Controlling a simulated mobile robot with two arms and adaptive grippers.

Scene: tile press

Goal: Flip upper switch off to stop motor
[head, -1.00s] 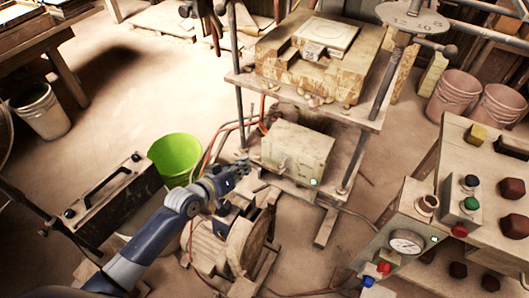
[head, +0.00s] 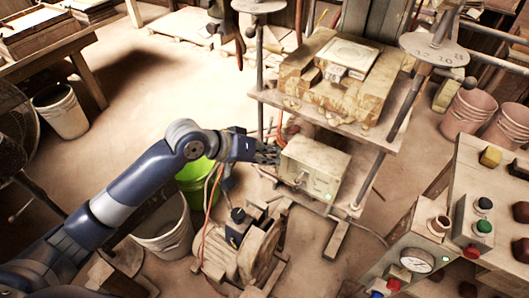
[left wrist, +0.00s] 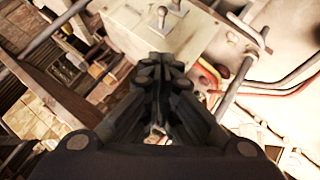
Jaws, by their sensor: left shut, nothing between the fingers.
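A beige metal switch box (head: 318,162) stands on the lower shelf of the press frame. A small toggle lever (head: 301,178) sticks out of its front, and a green light (head: 329,197) glows at its lower right corner. My left gripper (head: 272,155) is shut and empty, just left of the box; I cannot tell whether it touches. In the left wrist view, two metal toggles (left wrist: 161,16) show on the box (left wrist: 140,28), beyond the shut fingertips (left wrist: 158,62). Which is the upper one I cannot tell. A motor (head: 240,245) sits on the floor below. My right gripper is out of view.
The press shelf (head: 375,128) with a wooden mould block lies above the box. Red hoses and cables run beside the box. A green bucket (head: 193,180) stands behind my left arm. A control panel with buttons and a gauge (head: 417,260) is at right.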

